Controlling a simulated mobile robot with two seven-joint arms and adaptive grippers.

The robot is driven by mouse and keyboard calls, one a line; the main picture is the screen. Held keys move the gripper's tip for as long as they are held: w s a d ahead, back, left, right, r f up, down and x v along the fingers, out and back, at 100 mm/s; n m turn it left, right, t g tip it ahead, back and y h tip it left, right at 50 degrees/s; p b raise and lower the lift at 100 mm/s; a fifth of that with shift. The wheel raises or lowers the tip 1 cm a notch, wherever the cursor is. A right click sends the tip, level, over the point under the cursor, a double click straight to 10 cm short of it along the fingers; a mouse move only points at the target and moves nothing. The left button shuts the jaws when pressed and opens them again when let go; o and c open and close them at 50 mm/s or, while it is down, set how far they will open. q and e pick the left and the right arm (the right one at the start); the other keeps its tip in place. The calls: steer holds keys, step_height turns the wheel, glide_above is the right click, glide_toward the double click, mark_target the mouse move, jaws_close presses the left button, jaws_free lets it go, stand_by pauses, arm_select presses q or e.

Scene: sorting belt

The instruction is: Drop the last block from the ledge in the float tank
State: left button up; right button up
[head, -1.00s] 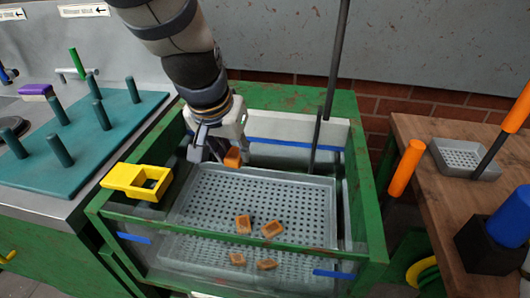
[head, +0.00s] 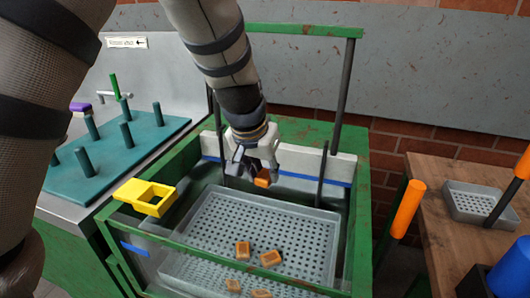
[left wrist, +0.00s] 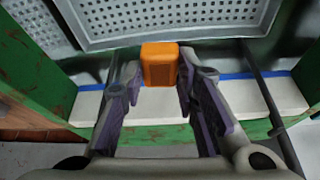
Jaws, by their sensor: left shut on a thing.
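My left gripper (head: 256,170) is shut on an orange block (head: 263,178). It holds the block above the back part of the float tank (head: 362,215), in front of the white ledge (head: 312,163) with its blue stripe. In the left wrist view the block (left wrist: 159,66) sits between the fingertips of my left gripper (left wrist: 157,78), with the ledge (left wrist: 260,97) below in the picture. Two orange blocks (head: 242,250) lie in the grey perforated tray (head: 265,222) in the tank. Two more orange shapes show below them through the front pane, perhaps reflections. My right gripper is not in view.
A yellow holder (head: 145,197) sits at the tank's left rim. A thin dark rod (head: 322,175) stands at the tank's back right. A teal peg board (head: 100,165) is on the left bench. A wooden table (head: 450,235) with a small grey tray (head: 470,203) is at right.

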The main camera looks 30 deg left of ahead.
arm_select(q)
steer(key=shift+f, duration=0.95)
steer(key=o, duration=1)
steer(key=v, duration=0.7)
steer(key=shift+s+r, duration=0.1)
steer(key=shift+r, duration=0.2)
steer(key=shift+f, duration=0.1)
